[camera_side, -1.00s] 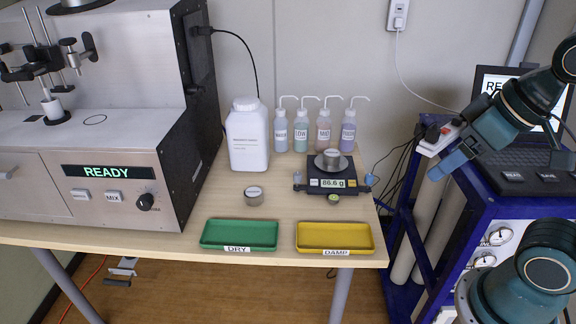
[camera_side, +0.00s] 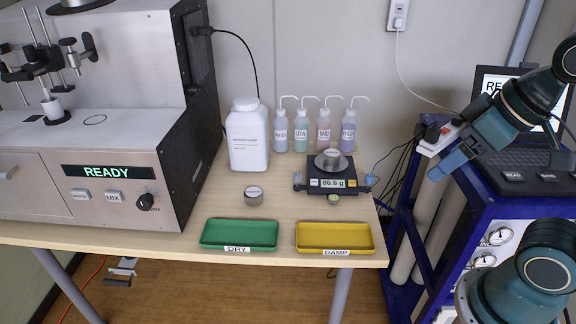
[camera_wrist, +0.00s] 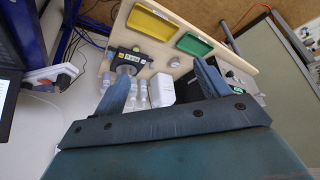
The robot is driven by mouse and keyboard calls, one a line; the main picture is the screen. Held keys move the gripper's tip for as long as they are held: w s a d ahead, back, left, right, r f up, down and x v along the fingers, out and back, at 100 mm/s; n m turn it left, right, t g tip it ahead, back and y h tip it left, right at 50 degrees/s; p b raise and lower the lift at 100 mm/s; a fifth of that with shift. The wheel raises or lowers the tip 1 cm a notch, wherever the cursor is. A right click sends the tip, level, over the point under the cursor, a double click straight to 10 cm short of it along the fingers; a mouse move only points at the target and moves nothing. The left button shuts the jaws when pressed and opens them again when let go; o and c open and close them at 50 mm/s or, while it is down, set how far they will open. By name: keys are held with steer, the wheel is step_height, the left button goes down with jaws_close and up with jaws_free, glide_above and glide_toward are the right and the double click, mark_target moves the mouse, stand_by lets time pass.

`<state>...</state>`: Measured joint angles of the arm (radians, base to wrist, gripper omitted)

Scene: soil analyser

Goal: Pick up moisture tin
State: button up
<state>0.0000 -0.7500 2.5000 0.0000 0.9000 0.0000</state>
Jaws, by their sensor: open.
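A small metal tin (camera_side: 253,196) with a pale label on top stands on the wooden table, left of the balance. It shows small in the wrist view (camera_wrist: 174,62). I cannot tell which one is the moisture tin. My gripper (camera_side: 446,166) hangs at the right, above the blue cart and well away from both tins. In the wrist view my gripper (camera_wrist: 165,76) has its fingers wide apart, with nothing between them.
A green DRY tray (camera_side: 239,247) and a yellow DAMP tray (camera_side: 334,249) lie at the front edge. A white bottle (camera_side: 247,140) and several wash bottles (camera_side: 323,130) stand behind. The analyser (camera_side: 110,190) borders the left; a laptop (camera_side: 520,172) is at right.

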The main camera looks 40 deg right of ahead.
steer(key=shift+o, duration=0.6)
steer(key=m+y, duration=0.2)
steer(key=m, duration=3)
glide_above(332, 153)
steer(key=s+d, duration=0.3)
steer(key=s, duration=0.4)
step_height(332, 153, down, 20)
steer(key=shift+n+y, duration=0.3)
steer(key=x, duration=0.7)
steer(key=shift+w+a+f, duration=0.2)
steer(key=shift+w, duration=0.15)
steer(key=shift+w+f+t, duration=0.3)
steer(key=shift+f, duration=0.15)
